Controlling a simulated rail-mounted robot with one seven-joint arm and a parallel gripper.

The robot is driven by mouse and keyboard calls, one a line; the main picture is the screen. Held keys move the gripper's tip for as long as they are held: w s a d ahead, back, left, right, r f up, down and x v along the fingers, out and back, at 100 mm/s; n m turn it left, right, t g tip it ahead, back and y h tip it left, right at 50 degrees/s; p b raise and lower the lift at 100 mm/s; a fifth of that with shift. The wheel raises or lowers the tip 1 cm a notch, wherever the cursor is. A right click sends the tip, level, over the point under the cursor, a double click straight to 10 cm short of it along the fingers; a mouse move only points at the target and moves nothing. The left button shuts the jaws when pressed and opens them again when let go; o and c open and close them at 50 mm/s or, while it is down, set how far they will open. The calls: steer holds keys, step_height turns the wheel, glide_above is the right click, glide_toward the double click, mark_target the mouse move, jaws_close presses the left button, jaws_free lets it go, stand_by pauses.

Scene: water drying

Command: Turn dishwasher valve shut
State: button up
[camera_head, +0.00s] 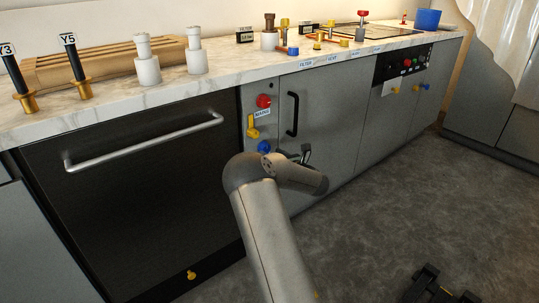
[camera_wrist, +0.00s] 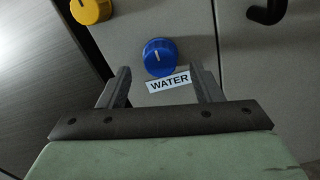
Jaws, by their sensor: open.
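The dishwasher is a dark front panel (camera_head: 130,195) with a long silver bar handle. A small yellow valve (camera_head: 191,274) sits low on its base. On the grey strip to its right are a red knob (camera_head: 264,101), a yellow handle (camera_head: 253,132) and a blue knob (camera_head: 264,147). No label names a dishwasher valve. In the wrist view, the blue knob (camera_wrist: 160,55) is above a WATER label (camera_wrist: 168,82), with a yellow knob (camera_wrist: 90,10) at upper left. My gripper (camera_wrist: 162,78) is open and empty, its fingers pointing toward the blue knob.
A black cabinet handle (camera_head: 292,113) is right of the strip and shows at the wrist view's upper right. The marble counter (camera_head: 225,75) above carries a wooden rack, white bottles and colored valves. The floor (camera_head: 400,190) to the right is mostly clear.

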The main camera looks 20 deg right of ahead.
steer(key=shift+x, duration=1.25)
steer(key=c, duration=1)
steer(key=shift+m+b, duration=0.75)
steer(key=shift+m, duration=8.15)
